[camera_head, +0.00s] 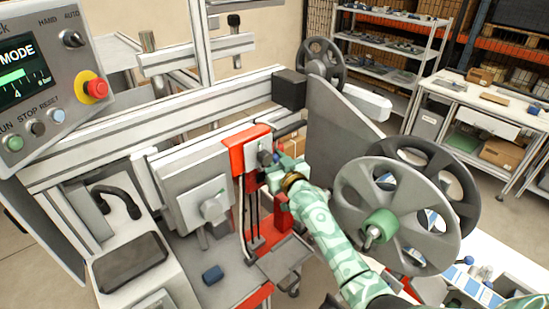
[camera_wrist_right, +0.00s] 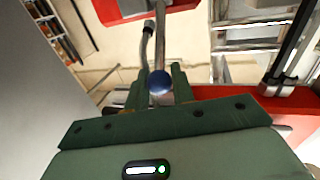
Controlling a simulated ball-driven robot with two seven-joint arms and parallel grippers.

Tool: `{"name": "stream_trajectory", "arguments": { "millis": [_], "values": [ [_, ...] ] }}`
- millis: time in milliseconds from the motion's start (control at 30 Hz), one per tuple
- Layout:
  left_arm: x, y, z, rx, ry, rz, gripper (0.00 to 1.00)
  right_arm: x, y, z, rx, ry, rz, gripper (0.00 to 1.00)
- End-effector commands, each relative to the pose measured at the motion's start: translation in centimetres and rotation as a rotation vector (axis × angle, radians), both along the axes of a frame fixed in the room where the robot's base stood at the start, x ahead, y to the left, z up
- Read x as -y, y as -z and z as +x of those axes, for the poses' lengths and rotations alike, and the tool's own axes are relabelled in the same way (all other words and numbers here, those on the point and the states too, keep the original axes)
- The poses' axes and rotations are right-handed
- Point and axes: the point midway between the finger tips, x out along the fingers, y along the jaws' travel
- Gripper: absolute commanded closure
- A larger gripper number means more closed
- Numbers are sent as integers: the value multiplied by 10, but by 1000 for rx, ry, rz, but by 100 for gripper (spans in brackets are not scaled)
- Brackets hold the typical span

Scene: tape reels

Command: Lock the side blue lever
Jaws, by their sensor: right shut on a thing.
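The side blue lever shows in the right wrist view as a round blue knob (camera_wrist_right: 161,82) on a thin metal rod. My right gripper (camera_wrist_right: 161,84) has its two green fingers on either side of the knob, shut on it. In the head view my right gripper (camera_head: 277,168) is at the red bracket (camera_head: 250,137) of the machine, reaching in from the lower right. The knob is mostly hidden there by the fingers. My left gripper is in neither view.
Large grey reels (camera_head: 405,232) stand close to the right of my right arm. A grey plate (camera_head: 345,125) rises behind the gripper. A control panel (camera_head: 45,75) with a red button is at the upper left. A grey box (camera_head: 190,190) is left of the bracket.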

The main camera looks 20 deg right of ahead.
Motion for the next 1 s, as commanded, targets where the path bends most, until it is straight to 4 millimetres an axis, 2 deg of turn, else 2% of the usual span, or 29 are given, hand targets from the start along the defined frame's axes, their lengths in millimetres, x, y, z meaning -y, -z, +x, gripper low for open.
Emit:
{"name": "stream_trajectory", "arguments": {
  "millis": [133,300,433,533,900,933,1000],
  "values": [
    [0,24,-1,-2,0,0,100,3,11,-3,51,3,13,100],
    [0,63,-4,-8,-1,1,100,5,23,-11,159,1,53,100],
    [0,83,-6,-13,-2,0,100,7,30,-17,230,-1,80,100],
    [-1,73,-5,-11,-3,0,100,10,36,-25,230,0,81,100],
    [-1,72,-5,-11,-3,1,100,10,43,-28,225,-1,82,100],
    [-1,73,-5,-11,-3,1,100,10,44,-28,225,-1,82,70],
    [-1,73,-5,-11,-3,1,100,10,43,-28,226,-1,82,56]
  ]
}}
